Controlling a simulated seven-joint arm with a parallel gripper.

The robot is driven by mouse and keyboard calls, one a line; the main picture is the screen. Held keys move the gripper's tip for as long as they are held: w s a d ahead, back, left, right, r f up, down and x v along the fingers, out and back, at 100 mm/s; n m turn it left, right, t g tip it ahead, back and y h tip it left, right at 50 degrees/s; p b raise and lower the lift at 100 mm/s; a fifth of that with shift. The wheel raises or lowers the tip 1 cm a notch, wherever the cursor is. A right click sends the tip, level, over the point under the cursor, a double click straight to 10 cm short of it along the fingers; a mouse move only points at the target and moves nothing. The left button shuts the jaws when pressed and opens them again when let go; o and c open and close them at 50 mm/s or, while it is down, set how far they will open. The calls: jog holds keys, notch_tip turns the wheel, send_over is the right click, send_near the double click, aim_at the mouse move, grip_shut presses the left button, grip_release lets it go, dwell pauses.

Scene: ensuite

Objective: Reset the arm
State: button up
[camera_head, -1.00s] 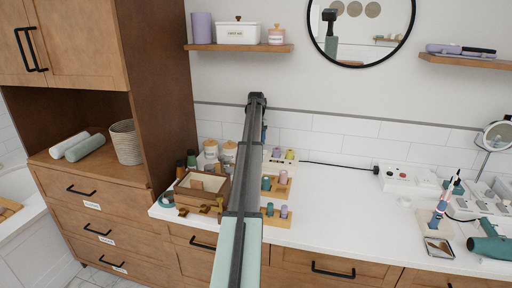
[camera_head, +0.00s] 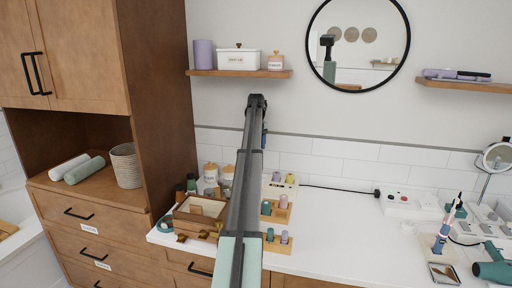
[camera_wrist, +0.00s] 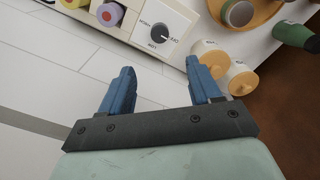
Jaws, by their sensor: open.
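My gripper (camera_wrist: 160,84) shows in the wrist view with its two blue fingers apart and nothing between them. In the head view my arm reaches up and away over the counter, and the gripper is mostly hidden behind it. In the wrist view a white box with a black dial (camera_wrist: 160,31) lies beyond the fingertips, apart from them. Two pale jars with wooden lids (camera_wrist: 243,83) lie just right of the right finger; I cannot tell the distance.
A wooden box (camera_head: 190,222) stands on the white counter (camera_head: 345,225), left of my arm. Wooden holders with small bottles (camera_head: 272,247) are right of it. A tall cabinet (camera_head: 157,100) bounds the left. A shelf (camera_head: 235,73) and round mirror (camera_head: 360,90) are above.

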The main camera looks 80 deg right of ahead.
dwell(0.3)
